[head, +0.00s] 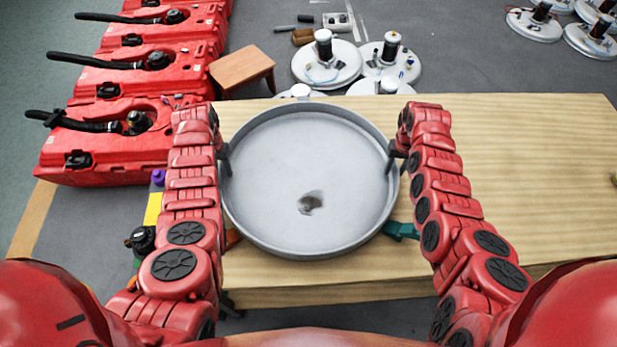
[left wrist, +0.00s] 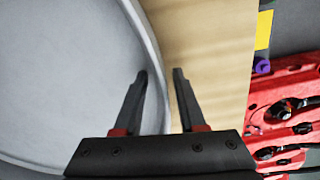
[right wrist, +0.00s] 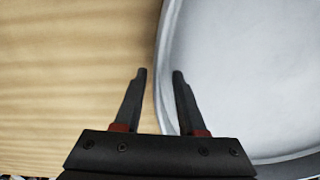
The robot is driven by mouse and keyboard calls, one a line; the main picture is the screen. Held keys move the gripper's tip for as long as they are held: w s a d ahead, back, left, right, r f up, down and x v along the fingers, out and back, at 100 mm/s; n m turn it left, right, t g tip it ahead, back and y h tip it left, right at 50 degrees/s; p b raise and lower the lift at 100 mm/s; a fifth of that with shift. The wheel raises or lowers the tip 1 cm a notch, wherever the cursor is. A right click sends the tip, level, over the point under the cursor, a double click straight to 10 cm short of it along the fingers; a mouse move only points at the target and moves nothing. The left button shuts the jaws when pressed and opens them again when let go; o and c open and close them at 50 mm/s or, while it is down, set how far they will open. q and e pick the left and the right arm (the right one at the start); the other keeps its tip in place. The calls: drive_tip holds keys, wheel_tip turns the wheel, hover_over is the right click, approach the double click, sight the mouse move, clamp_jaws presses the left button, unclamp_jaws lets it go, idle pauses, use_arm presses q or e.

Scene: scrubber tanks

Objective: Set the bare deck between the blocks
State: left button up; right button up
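The bare deck, a round grey pan with a raised rim (head: 300,250), lies over the wooden bench top; a small dark hole shows in its floor. An orange-red block (head: 233,238) shows partly at its lower left, and a teal block (head: 400,231) at its lower right. My left gripper (head: 222,157) is at the deck's left rim; in the left wrist view its open fingers (left wrist: 160,74) straddle the rim with a gap. My right gripper (head: 394,157) is at the right rim; in the right wrist view its open fingers (right wrist: 160,74) also straddle it.
The bench (head: 520,170) is clear on the right. Red tanks (head: 120,100) with black hoses stand at the left. A small wooden stool (head: 242,68) and several round white units with motors (head: 325,65) are on the floor behind the bench.

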use_arm(q)
drive_tip(key=shift+w, duration=0.1)
drive_tip(key=shift+r, duration=0.3)
wheel_tip(320, 180, up, 11)
drive_tip(key=shift+r, duration=0.1)
use_arm(e)
wheel_tip(320, 180, up, 12)
idle(0.6)
idle(0.5)
